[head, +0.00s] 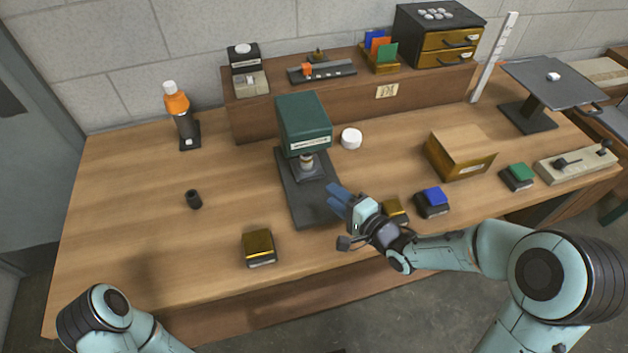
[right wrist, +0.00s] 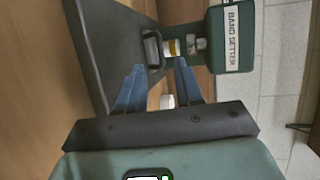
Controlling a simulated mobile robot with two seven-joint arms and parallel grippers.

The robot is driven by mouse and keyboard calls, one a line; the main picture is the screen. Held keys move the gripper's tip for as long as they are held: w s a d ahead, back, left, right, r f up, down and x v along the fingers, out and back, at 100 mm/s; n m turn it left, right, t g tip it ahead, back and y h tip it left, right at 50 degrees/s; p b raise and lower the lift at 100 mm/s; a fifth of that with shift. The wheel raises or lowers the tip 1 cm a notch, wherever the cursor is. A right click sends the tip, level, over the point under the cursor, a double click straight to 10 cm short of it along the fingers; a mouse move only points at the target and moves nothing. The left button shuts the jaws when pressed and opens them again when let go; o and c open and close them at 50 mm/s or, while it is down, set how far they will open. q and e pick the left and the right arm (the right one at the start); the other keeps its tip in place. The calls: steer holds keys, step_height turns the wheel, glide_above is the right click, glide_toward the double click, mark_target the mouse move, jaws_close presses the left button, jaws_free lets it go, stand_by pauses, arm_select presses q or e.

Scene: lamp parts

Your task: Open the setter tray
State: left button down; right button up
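The band setter (head: 303,125) has a dark green head on a dark grey base plate (head: 300,200), standing mid-table. In the right wrist view its labelled green head (right wrist: 232,40) is at the upper right and its base (right wrist: 105,45) at the left. A dark loop-shaped handle (right wrist: 153,48) shows beside the metal column parts, just ahead of my fingertips. My right gripper (head: 338,196) is beside the base's right edge. Its blue fingers (right wrist: 158,78) are apart with nothing between them. The tray's inside cannot be made out. My left gripper is out of view.
Gold-topped (head: 259,247) and blue-topped (head: 433,200) blocks lie near the front edge. A wooden box (head: 460,155) stands at right, a white round piece (head: 351,138) behind.

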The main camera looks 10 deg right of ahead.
mark_target(312, 179)
steer(key=x, duration=0.8)
steer(key=shift+w+a, duration=0.1)
steer(key=shift+w, duration=0.15)
jaws_close()
